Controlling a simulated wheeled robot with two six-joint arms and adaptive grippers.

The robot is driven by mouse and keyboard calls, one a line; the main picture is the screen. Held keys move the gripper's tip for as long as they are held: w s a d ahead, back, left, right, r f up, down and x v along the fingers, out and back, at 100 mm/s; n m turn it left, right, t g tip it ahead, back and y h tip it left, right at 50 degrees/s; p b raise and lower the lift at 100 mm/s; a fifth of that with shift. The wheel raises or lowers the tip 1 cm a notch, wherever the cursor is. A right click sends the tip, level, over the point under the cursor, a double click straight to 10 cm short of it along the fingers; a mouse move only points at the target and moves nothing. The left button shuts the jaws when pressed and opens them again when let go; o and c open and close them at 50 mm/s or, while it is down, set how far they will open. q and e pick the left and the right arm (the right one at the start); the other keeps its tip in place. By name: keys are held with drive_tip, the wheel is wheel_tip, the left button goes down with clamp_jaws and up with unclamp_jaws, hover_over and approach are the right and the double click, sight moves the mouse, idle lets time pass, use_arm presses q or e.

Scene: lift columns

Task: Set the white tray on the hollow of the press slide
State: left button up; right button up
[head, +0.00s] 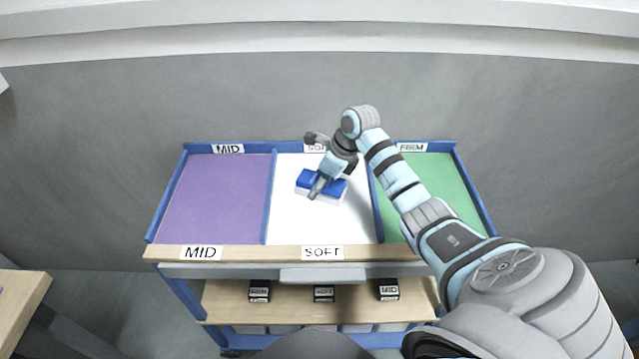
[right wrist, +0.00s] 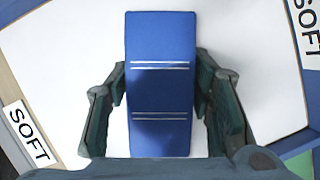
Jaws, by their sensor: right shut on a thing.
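A blue-topped block with a white lower part (head: 309,181) is in the white middle section of a blue-framed cart top. In the right wrist view the blue block (right wrist: 160,82) is long, with two pairs of white lines across it. My right gripper (head: 318,186) is over the block. Its fingers (right wrist: 162,92) are on both long sides of the block, shut on it. I cannot tell whether the block touches the white surface. I see no press slide, and no thing clearly a white tray. My left gripper is out of view.
A purple section (head: 215,200) labelled MID lies left, a green section (head: 440,185) labelled FIRM right. Low blue dividers separate them. The white floor (head: 305,225) labelled SOFT is clear around the block. Small black labelled boxes (head: 324,294) stand on the shelf below. A wooden surface (head: 20,300) is lower left.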

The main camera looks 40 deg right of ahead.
drive_tip(key=shift+f, duration=0.1)
drive_tip(key=o, duration=1.3)
